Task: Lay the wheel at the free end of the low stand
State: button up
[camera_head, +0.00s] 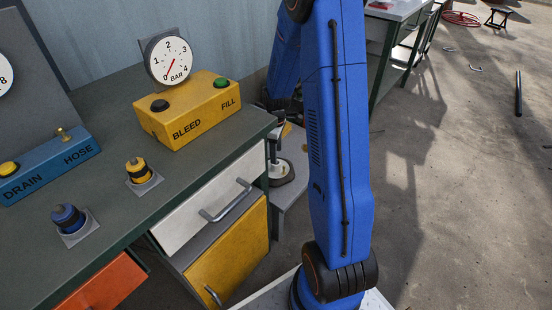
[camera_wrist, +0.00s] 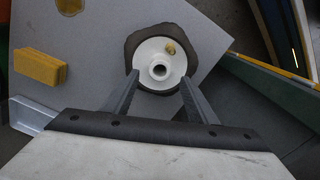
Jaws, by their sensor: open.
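The wheel (camera_wrist: 148,47) is a white disc with a round hub hole and a small brass knob near its rim. In the wrist view it lies on a dark irregular patch on the grey low stand (camera_wrist: 98,55). My gripper (camera_wrist: 159,78) is open, with one finger on each side of the wheel's near part. I cannot tell whether the fingers touch it. In the head view the stand (camera_head: 291,192) shows beside the bench, with a white and dark round shape on it, partly hidden by the bench and my arm.
A yellow block (camera_wrist: 38,67) lies at the stand's left in the wrist view. In the head view the green-topped bench (camera_head: 100,110) carries a yellow BLEED/FILL box (camera_head: 190,108), a gauge (camera_head: 169,60) and a blue DRAIN/HOSE box (camera_head: 48,168). Open floor lies to the right.

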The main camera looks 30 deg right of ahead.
notch_tip(320, 180, up, 7)
dwell(0.3)
jog(key=shift+f, duration=0.1)
dwell(0.4)
